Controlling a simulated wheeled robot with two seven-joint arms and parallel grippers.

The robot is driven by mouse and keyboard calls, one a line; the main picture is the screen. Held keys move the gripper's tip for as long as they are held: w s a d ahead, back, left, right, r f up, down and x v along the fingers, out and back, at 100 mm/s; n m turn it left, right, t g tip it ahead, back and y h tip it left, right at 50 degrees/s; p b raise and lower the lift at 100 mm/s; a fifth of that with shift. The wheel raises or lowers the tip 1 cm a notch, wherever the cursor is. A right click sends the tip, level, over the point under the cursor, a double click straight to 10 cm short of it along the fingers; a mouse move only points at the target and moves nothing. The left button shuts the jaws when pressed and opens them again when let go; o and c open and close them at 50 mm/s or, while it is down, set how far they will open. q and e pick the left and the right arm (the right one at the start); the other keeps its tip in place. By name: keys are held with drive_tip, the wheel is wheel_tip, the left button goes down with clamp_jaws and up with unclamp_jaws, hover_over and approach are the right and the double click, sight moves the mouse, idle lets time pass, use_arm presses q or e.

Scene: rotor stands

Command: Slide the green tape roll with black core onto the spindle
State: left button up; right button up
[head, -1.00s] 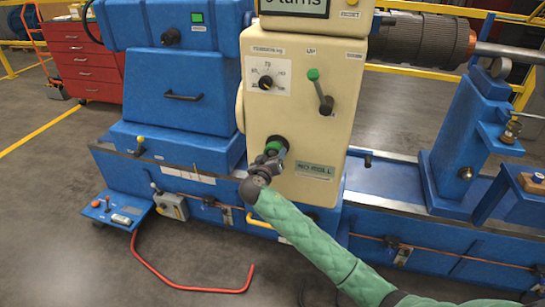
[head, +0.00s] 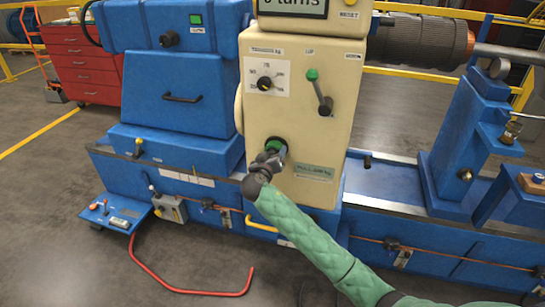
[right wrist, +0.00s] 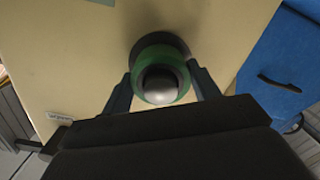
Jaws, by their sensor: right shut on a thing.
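The green tape roll (right wrist: 160,56) sits in front of the cream panel, between the fingers of my right gripper (right wrist: 161,85). A silver rounded spindle end (right wrist: 160,88) shows through the middle of the roll, so the roll appears to be around the spindle. A dark round flange (right wrist: 176,43) lies behind the roll. I cannot tell whether the roll touches it. In the head view my right gripper (head: 271,157) is shut on the roll, low on the panel, and hides much of it. The black core is hard to make out. My left gripper is not in view.
A blue stand (head: 455,140) is at the right. A red hose (head: 190,289) lies on the floor. A yellow handle (head: 262,224) sits below the gripper.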

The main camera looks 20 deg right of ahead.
idle(0.4)
drive_tip(key=o, duration=1.3)
drive_tip(key=shift+v, duration=4.45)
